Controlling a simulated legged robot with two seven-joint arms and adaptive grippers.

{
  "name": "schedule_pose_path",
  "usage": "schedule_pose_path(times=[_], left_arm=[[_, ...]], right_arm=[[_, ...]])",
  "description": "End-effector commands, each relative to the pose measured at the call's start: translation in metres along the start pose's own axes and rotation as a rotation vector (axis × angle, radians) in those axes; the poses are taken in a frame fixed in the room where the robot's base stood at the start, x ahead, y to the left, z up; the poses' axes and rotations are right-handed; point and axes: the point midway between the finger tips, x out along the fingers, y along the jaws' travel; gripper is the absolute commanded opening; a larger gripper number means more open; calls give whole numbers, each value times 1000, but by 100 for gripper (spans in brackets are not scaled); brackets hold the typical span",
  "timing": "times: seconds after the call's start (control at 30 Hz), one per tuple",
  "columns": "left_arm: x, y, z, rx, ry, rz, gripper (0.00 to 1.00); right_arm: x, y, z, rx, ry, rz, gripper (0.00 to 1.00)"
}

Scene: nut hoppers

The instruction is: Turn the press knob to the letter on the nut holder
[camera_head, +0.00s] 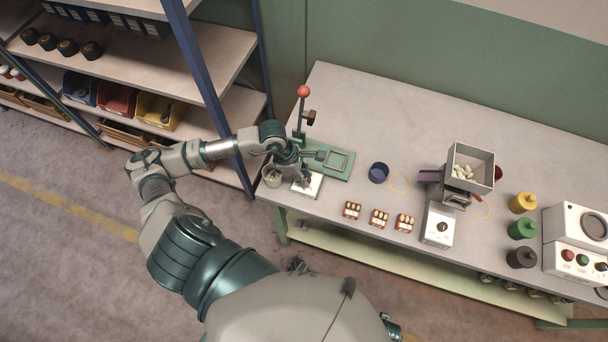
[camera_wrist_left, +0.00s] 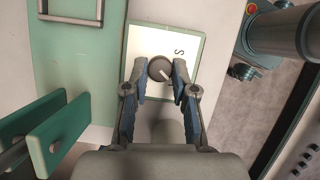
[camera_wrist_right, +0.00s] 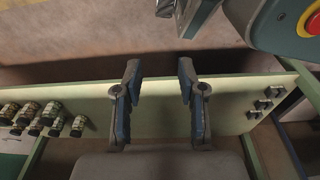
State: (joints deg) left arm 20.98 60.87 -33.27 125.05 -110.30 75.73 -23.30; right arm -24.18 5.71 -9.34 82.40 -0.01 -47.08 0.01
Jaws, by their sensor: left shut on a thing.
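The press knob (camera_wrist_left: 159,68) is round and dark with a pale pointer line, on a white plate (camera_wrist_left: 143,42) beside the green press. A letter that looks like S is on the plate near the knob; other marks are hidden. My left gripper (camera_wrist_left: 160,73) is shut on the knob, one finger on each side. In the head view it reaches down over the white plate (camera_head: 316,188) at the bench's left end. The green press (camera_head: 345,168) has a red-ball lever. I cannot make out a lettered nut holder. My right gripper (camera_wrist_right: 159,70) is open and empty, above a pale green lower shelf.
A cup of nuts (camera_head: 272,177) stands left of the plate. A blue cup (camera_head: 378,172), small red trays (camera_head: 379,218), a hopper (camera_head: 470,169) and coloured containers (camera_head: 523,229) stand to the right. The back of the bench is clear. Shelving (camera_head: 220,60) stands at left.

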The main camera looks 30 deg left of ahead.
Motion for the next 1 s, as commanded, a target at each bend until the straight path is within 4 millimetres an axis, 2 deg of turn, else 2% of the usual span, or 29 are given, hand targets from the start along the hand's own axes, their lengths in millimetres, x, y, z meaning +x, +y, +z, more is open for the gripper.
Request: schedule_pose_path(times=[0.6, 1.0], left_arm=[[1, -2, 1, -448, -2, 191, 0], [0, -2, 2, -593, -4, 254, 0]], right_arm=[[-43, 0, -37, 7, 25, -2, 40], [-60, 1, -45, 9, 30, -1, 40]])
